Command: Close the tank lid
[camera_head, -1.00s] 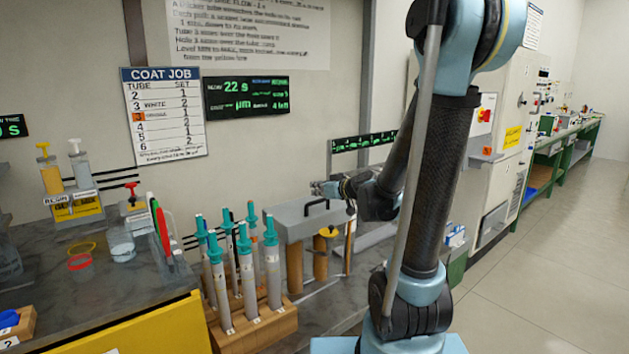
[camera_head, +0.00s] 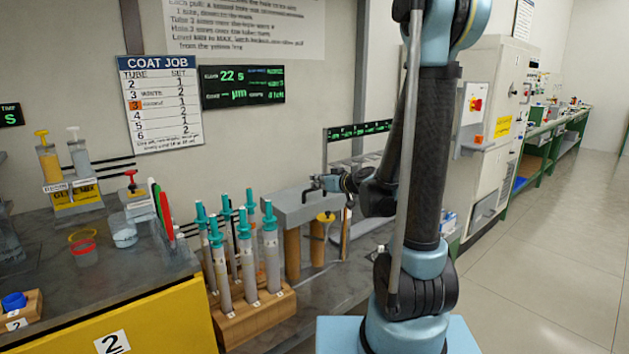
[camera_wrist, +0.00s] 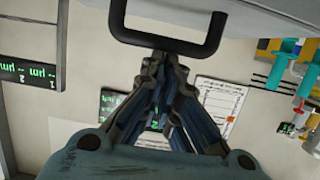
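The tank lid (camera_head: 291,208) is a grey slab with a black bar handle (camera_head: 307,190), behind the tube rack in the head view. In the wrist view, the handle (camera_wrist: 168,46) crosses the top of the picture below the pale grey lid surface (camera_wrist: 262,14). My gripper (camera_head: 324,183) is at the handle's right end in the head view. In the wrist view, my gripper's fingertips (camera_wrist: 165,62) lie close together just below the bar. I cannot tell whether they touch or hold it. The tank's inside is hidden.
A wooden rack (camera_head: 258,318) with several teal-topped tubes stands in front of the lid. Tan cylinders (camera_head: 292,255) stand beneath the slab. A yellow-fronted bench (camera_head: 150,335) with cups and pens is at left. Open floor (camera_head: 540,250) lies at right.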

